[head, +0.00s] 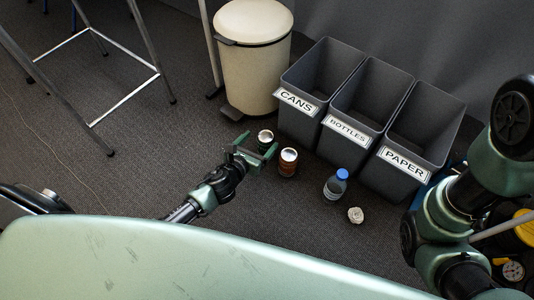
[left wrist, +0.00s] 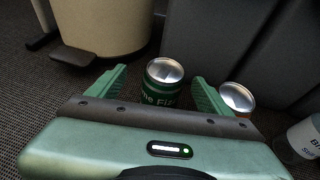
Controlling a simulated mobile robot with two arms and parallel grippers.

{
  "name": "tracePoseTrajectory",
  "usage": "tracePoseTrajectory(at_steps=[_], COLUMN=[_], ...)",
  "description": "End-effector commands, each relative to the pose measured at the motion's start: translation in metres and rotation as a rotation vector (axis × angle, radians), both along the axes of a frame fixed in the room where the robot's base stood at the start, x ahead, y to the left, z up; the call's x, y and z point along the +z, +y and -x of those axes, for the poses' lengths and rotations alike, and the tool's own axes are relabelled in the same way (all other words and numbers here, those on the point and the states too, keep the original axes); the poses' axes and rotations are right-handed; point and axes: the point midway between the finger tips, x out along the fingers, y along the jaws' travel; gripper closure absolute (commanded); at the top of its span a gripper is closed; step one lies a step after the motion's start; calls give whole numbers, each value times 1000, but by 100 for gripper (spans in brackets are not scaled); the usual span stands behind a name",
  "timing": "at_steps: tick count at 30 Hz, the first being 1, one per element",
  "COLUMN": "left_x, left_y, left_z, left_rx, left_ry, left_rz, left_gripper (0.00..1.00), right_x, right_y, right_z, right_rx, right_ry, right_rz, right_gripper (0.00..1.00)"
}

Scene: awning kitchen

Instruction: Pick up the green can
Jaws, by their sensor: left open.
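The green can (head: 265,137) stands upright on the dark carpet, in front of the bin labelled CANS. My left gripper (head: 256,150) is at it, low over the floor, and partly covers it in the head view. In the left wrist view the green can (left wrist: 162,86) stands between the two open green fingers (left wrist: 156,90), a little beyond the palm. Gaps show on both sides of it, and its lower part is hidden by the gripper body. My right arm (head: 450,215) is at the right edge of the head view; its fingers do not show.
A brown-red can (head: 288,162) stands close to the right of my left gripper; it also shows in the wrist view (left wrist: 237,98). A bottle (head: 335,185) and crumpled paper (head: 355,215) are further right. Behind are three grey bins (head: 386,120) and a cream pedal bin (head: 252,70).

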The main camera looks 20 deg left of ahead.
Motion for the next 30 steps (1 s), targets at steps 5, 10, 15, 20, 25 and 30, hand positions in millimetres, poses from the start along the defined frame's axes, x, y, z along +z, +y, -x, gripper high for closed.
tracePoseTrajectory(at_steps=[5,10,15,20,25,30], left_x=[-11,-23,-29,-27,-27,-27], left_y=[-4,-12,-15,-16,-16,-16], left_z=[-19,-39,-58,-62,-61,-61], left_rx=[1,1,2,2,2,2], left_ry=[-1,-1,1,2,2,2], left_rz=[2,3,5,4,4,4], left_gripper=[20,20,20,20,28,76], right_x=[-10,-32,-45,-45,-45,-45], right_y=[1,1,1,1,1,1], right_z=[6,5,5,5,5,5], right_rx=[-1,-1,-1,-2,-2,-2], right_ry=[-15,-13,-12,-12,-13,-13], right_rz=[2,1,1,2,2,2], right_gripper=[64,64,64,64,64,64])
